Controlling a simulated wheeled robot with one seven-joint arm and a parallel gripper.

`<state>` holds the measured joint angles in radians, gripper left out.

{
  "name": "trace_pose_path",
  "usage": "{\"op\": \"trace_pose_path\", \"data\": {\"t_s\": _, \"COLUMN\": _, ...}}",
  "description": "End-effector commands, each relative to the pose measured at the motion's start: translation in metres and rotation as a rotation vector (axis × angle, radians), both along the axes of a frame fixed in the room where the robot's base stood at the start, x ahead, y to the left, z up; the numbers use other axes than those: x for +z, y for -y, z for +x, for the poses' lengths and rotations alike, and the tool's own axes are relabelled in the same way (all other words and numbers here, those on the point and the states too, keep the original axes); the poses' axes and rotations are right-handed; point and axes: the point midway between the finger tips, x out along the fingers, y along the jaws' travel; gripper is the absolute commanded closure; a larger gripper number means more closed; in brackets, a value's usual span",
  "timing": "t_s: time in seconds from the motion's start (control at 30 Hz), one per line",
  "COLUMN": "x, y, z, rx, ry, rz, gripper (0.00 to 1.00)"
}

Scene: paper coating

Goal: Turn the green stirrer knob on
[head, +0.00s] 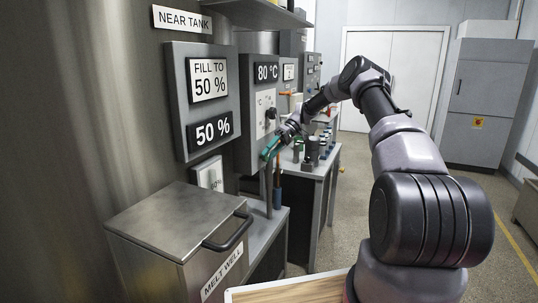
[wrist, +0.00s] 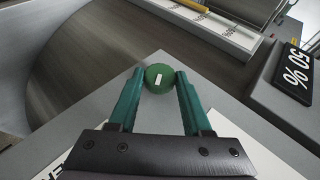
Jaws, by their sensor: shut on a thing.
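The green stirrer knob (wrist: 159,79) is round with a white mark on its face and sits on a grey panel (wrist: 205,75) in the wrist view. My gripper (wrist: 160,74) has its two teal fingers on either side of the knob, shut on it at the fingertips. In the head view my gripper (head: 270,148) is beside the grey control boxes, at the far end of my outstretched arm. I cannot make out the green knob in the head view.
The box with the 80 °C sign (head: 266,72) and a black dial knob (head: 271,113) is close to my gripper. The FILL TO 50 % box (head: 180,110) and the steel melt well (head: 170,225) stand nearer. Open floor (head: 335,215) lies right of the benches.

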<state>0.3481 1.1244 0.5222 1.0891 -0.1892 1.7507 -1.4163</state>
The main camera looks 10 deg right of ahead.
Motion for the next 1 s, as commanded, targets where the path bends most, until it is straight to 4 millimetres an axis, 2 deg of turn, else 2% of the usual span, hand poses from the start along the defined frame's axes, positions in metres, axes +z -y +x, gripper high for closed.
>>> {"op": "trace_pose_path", "data": {"t_s": 0.03, "x": -0.001, "y": 0.001, "z": 0.0, "rx": -0.001, "ry": -0.001, "rz": -0.001, "gripper": 1.0}}
{"op": "trace_pose_path", "data": {"t_s": 0.07, "x": -0.001, "y": 0.001, "z": 0.0, "rx": -0.001, "ry": -0.001, "rz": -0.001, "gripper": 0.4}}
{"op": "trace_pose_path", "data": {"t_s": 0.1, "x": -0.001, "y": 0.001, "z": 0.0, "rx": -0.001, "ry": -0.001, "rz": -0.001, "gripper": 0.24}}
{"op": "trace_pose_path", "data": {"t_s": 0.13, "x": -0.001, "y": 0.001, "z": 0.0, "rx": -0.001, "ry": -0.001, "rz": -0.001, "gripper": 0.21}}
{"op": "trace_pose_path", "data": {"t_s": 0.43, "x": 0.0, "y": 0.001, "z": 0.0, "rx": -0.001, "ry": 0.0, "rz": -0.001, "gripper": 0.21}}
{"op": "trace_pose_path", "data": {"t_s": 0.57, "x": 0.006, "y": 0.008, "z": 0.004, "rx": -0.002, "ry": 0.001, "rz": 0.0, "gripper": 0.21}}
{"op": "trace_pose_path", "data": {"t_s": 1.0, "x": 0.054, "y": 0.067, "z": 0.033, "rx": -0.002, "ry": 0.001, "rz": -0.001, "gripper": 0.21}}
